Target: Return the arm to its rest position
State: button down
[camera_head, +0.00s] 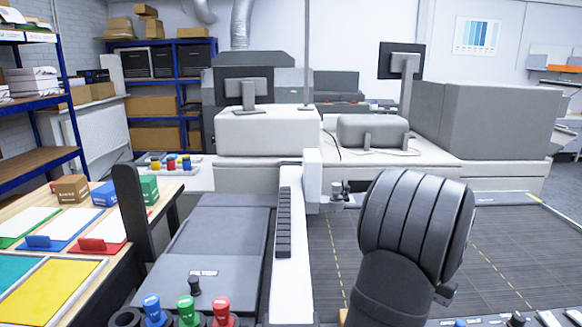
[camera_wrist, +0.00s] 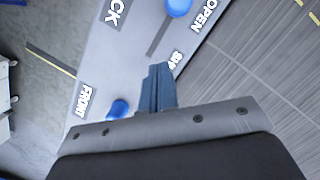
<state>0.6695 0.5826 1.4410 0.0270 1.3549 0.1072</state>
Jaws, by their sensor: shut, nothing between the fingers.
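My gripper (camera_wrist: 158,72) shows in the wrist view with its two blue-grey fingers together and nothing between them. It is above a light grey panel (camera_wrist: 130,62) with printed labels, of which FRONT and OPEN can be read and others are cut off or partly covered. In the head view my dark, ribbed arm rises at the right of centre, bent. The fingers cannot be made out there.
Blue knobs (camera_wrist: 178,7) stand on the panel, one close left of the fingers (camera_wrist: 118,109). A dark slatted bed (camera_head: 500,240) lies right of my arm. Blue, green and red knobs (camera_head: 187,310) stand at front left. A table with coloured sheets (camera_head: 60,285) is at left.

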jog(key=w+a, duration=0.1)
jog(key=w+a+r, duration=0.1)
jog(key=w+a, duration=0.1)
jog(key=shift+r, duration=0.1)
jog(key=v, duration=0.8)
jog(key=x, duration=0.9)
jog(key=shift+s+d, duration=0.2)
jog(key=shift+s, duration=0.15)
jog(key=shift+s+d, duration=1.2)
jog(key=shift+d, duration=0.05)
jog(key=shift+w+d, duration=0.25)
jog(key=shift+d, duration=0.6)
jog(key=w+d+r, duration=0.4)
jog(key=r, duration=0.6)
jog(key=s+a+r+n+t+h, duration=0.2)
jog(key=s+a+r+n, duration=0.4)
jog(key=a+r+n, duration=0.1)
jog(key=shift+s+r+n, duration=0.35)
jog(key=shift+r+n, duration=0.15)
jog(key=shift+n, duration=0.2)
